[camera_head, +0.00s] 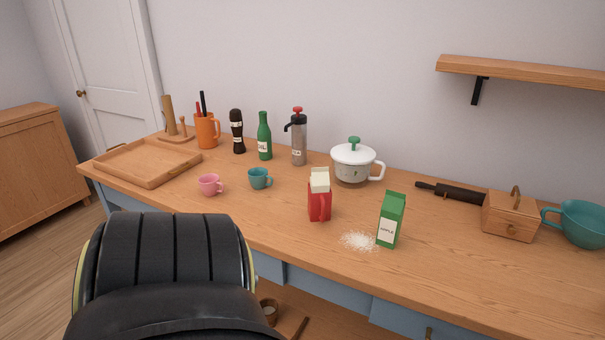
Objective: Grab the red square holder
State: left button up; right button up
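A red, square-sided holder (319,207) stands upright on the wooden counter (480,275), near the middle of the view. A cream-coloured block-like top (319,180) rises out of it; I cannot tell whether this is a separate thing inside. A green carton (390,222) labelled "apple" stands to its right, apart from it. Neither of my grippers is in view. A large black part of my own body fills the lower left and hides some of the counter's front edge.
White powder (358,241) lies between holder and carton. A white lidded pot (352,165) stands behind. Teal (259,178) and pink (209,186) cups are to the left, a wooden box (509,217) to the right. A shelf (525,71) juts from the wall.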

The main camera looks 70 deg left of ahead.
aim_at(319, 205)
jog(key=u, duration=1.05)
jog(key=i, duration=0.9)
jog(key=u, duration=0.95)
